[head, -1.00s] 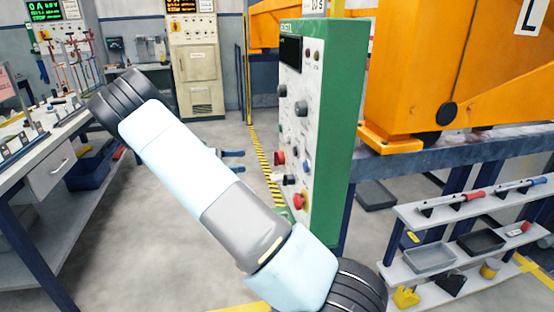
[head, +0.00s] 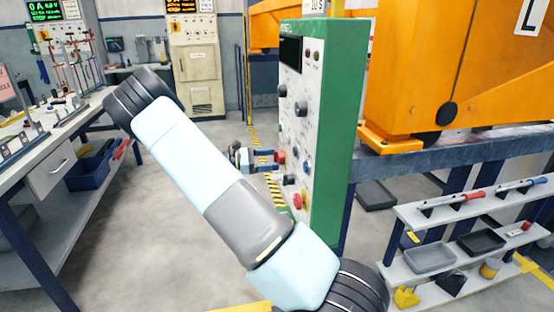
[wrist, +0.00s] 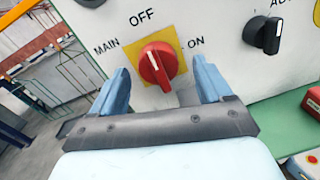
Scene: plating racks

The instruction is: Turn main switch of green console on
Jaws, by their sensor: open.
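The green console (head: 340,110) stands upright in the middle of the head view, its white panel facing left. Its main switch is a red knob (wrist: 156,66) on a yellow plate, with MAIN at left, OFF above and ON at right. The white mark on the knob points up towards OFF. The knob (head: 280,157) also shows on the panel edge in the head view. My gripper (wrist: 161,72) is open, one blue finger on each side of the knob. I cannot tell whether either finger touches it. In the head view my gripper (head: 268,160) is at the panel.
A black knob (wrist: 266,34) sits right of the switch in the wrist view. A red button on yellow (head: 299,201) is lower on the panel. A workbench (head: 50,180) stands left, an orange machine (head: 420,80) and shelves (head: 470,225) right. The floor between is clear.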

